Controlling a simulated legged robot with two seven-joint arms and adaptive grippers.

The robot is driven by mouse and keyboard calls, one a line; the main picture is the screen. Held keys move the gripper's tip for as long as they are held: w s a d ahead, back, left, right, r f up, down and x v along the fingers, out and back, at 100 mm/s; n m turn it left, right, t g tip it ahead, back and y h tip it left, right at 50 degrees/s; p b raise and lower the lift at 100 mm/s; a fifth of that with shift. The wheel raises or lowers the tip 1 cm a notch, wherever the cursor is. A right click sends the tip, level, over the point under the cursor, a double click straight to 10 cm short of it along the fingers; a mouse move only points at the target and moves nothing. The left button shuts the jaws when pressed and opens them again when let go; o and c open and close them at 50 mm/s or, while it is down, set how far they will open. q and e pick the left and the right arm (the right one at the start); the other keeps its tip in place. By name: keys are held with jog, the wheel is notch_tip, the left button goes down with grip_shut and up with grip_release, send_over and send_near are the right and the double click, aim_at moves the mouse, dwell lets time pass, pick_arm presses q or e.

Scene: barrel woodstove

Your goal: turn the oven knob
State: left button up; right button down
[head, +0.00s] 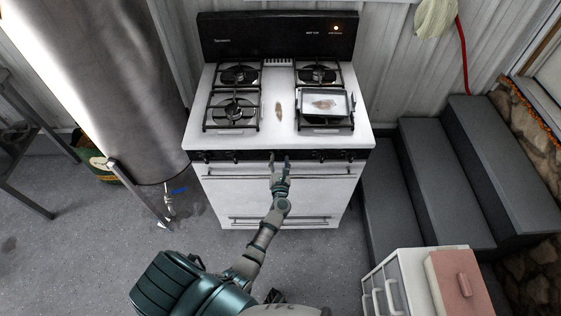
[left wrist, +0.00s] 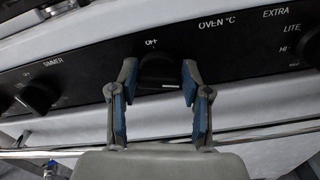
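The white stove (head: 270,110) has a black control strip along its front with several knobs. My left gripper (head: 279,160) is at the middle of this strip. In the left wrist view the oven knob (left wrist: 158,70) is black, with a light mark at its lower edge, under an "Off" mark and left of the "OVEN °C" label. My left gripper (left wrist: 158,82) is open, with one blue-padded finger on each side of the knob. The knob sits between the fingertips, with narrow gaps showing. In the head view the gripper hides this knob. My right gripper is not in view.
Another knob (left wrist: 36,97) is to the left, near "SIMMER", and one is partly cut off at the right edge. The oven door handle (left wrist: 260,132) runs below the strip. A pan (head: 324,104) is on the right burners. Grey steps (head: 430,160) stand to the right.

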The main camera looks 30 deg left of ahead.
pick_arm(q)
jog(key=c, duration=0.3)
jog(key=shift+s+a+f, duration=0.1)
jog(key=shift+a, duration=0.15)
jog(key=shift+d, duration=0.1)
